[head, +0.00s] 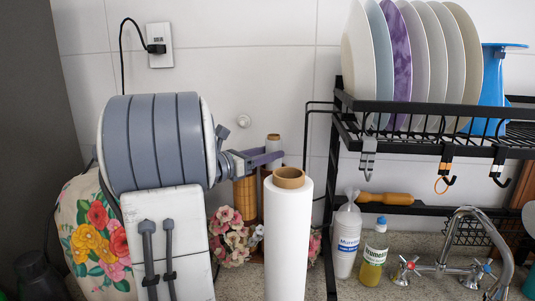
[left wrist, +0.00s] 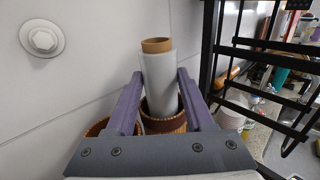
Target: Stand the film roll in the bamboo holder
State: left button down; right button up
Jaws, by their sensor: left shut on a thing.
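The film roll is pale with a brown cardboard core. In the left wrist view the film roll (left wrist: 160,75) stands upright between my two fingers, and in the head view its top (head: 273,144) shows. My left gripper (head: 268,158) is shut on it; its purple fingers (left wrist: 159,85) press both sides. The bamboo holder (left wrist: 165,127) is right below, and the roll's lower end appears to be inside its round opening; its depth is hidden. In the head view the bamboo holder (head: 245,200) is partly hidden behind a large white roll. My right gripper is not in view.
The large white roll (head: 288,235) stands in front of the holder. Pink flowers (head: 228,238) sit beside it. A second bamboo opening (left wrist: 97,127) is at left. The black dish rack (head: 430,108) with plates is at right, above bottles (head: 374,255) and the tap (head: 470,250).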

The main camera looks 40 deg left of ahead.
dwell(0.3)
pick_arm(q)
jog(key=shift+c, duration=1)
grip_release()
jog(key=s+a, duration=0.1)
jog(key=s, duration=0.9)
jog(key=shift+s+a, duration=0.15)
jog(key=shift+a, duration=0.25)
jog(key=shift+s, duration=0.1)
